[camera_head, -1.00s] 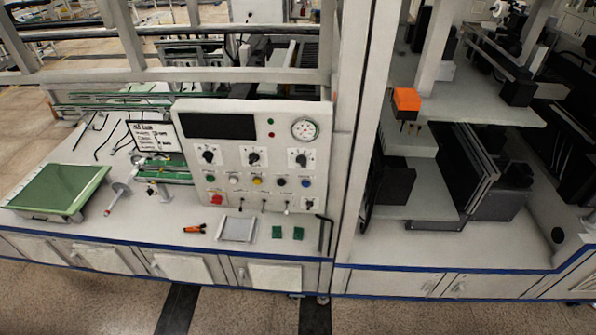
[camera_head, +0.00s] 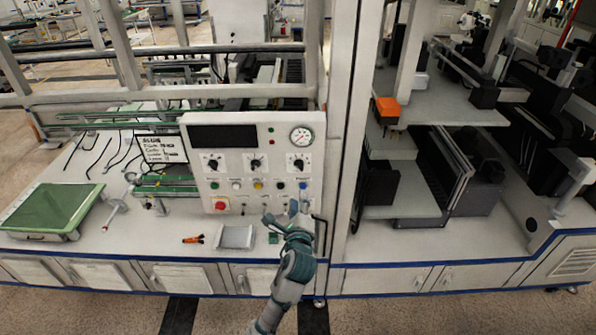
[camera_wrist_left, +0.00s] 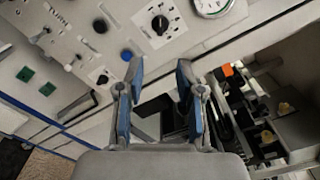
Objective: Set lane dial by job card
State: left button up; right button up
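A pale control panel (camera_head: 231,137) carries three black dials in a row: left (camera_head: 213,164), middle (camera_head: 255,163) and right (camera_head: 298,165). Their labels are too small to read. A job card (camera_head: 160,148) with dark handwriting stands left of the panel; its text is not clearly legible. My left gripper (camera_head: 282,212) is in front of the panel's lower right part. In the left wrist view, the left gripper (camera_wrist_left: 160,76) is open and empty, its fingers apart. Beyond them show the right dial (camera_wrist_left: 160,24) and a smaller black knob (camera_wrist_left: 103,76). My right gripper is not in view.
A round gauge (camera_head: 301,136) sits above the right dial. A red button (camera_head: 220,205) and toggles are low on the panel. A grey tray (camera_head: 236,237), orange-handled tool (camera_head: 194,239) and green block (camera_head: 273,238) lie on the bench. A frame post (camera_head: 345,130) stands right of the panel.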

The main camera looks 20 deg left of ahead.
aim_at(299, 166)
pick_arm(q)
jog(key=p+x, duration=0.1)
jog(key=x, duration=1.3)
jog(key=shift+w+a, duration=0.15)
jog(key=shift+w, duration=0.15)
jog(key=shift+c, duration=0.2)
jog(key=shift+f, duration=0.1)
grip_shut()
